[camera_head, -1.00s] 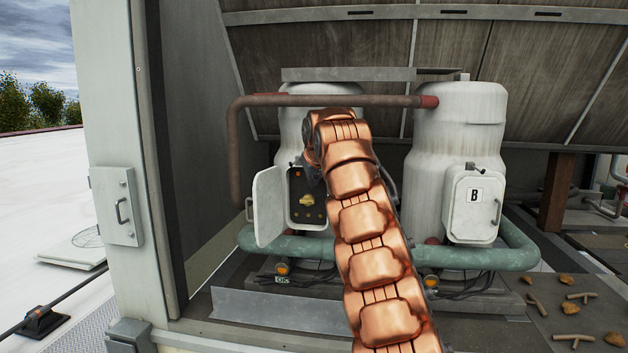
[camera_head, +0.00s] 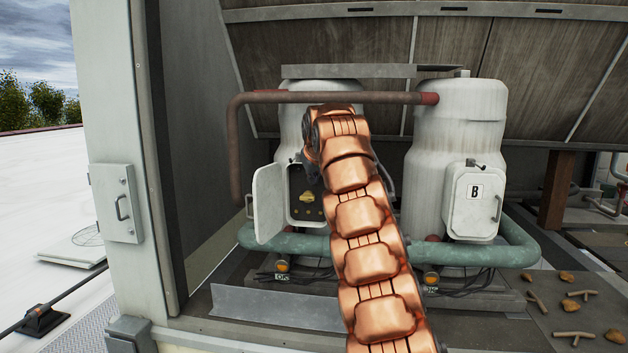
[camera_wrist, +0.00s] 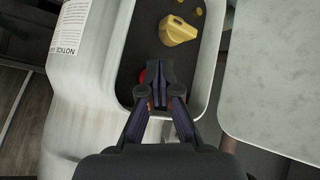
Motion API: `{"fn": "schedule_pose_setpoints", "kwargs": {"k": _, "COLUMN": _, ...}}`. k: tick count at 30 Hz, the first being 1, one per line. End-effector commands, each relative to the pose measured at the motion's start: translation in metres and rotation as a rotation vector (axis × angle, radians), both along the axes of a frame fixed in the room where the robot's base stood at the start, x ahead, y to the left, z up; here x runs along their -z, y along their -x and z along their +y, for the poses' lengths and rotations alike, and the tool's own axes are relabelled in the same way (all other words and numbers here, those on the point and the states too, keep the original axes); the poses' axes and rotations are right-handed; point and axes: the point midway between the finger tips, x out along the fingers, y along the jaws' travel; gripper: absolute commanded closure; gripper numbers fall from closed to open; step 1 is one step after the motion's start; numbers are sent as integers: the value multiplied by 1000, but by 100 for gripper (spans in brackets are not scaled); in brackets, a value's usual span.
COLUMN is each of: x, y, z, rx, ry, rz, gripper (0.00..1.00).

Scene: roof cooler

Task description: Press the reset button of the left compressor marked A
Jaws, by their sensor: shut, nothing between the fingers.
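The left compressor (camera_head: 290,105) is a white tank partly behind my arm. Its control box stands open, with the white door (camera_head: 268,205) swung out to the left. A yellow knob (camera_head: 310,197) sits on the dark panel; it also shows in the wrist view (camera_wrist: 178,31). A red button (camera_wrist: 142,77) shows as a sliver beside my gripper's fingertips, mostly hidden by them. My gripper (camera_wrist: 160,68) is shut and empty, with its tips inside the box at the panel. I cannot tell whether they touch the button. In the head view my gripper is mostly hidden by my arm.
The right compressor (camera_head: 458,115) has a closed box marked B (camera_head: 474,195). A brown pipe (camera_head: 330,97) crosses above my arm and a green pipe (camera_head: 470,256) runs below. An amber lamp (camera_head: 282,266) sits over an OK label. Leaves and twigs (camera_head: 570,294) lie at right.

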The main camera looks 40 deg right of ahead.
Motion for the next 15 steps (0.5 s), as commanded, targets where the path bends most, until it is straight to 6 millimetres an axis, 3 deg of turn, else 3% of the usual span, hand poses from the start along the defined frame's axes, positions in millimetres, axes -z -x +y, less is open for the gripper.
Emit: {"fn": "schedule_pose_setpoints", "kwargs": {"k": 15, "x": 2, "y": 5, "z": 7, "rx": 1, "ry": 2, "rz": -2, "gripper": 100}}
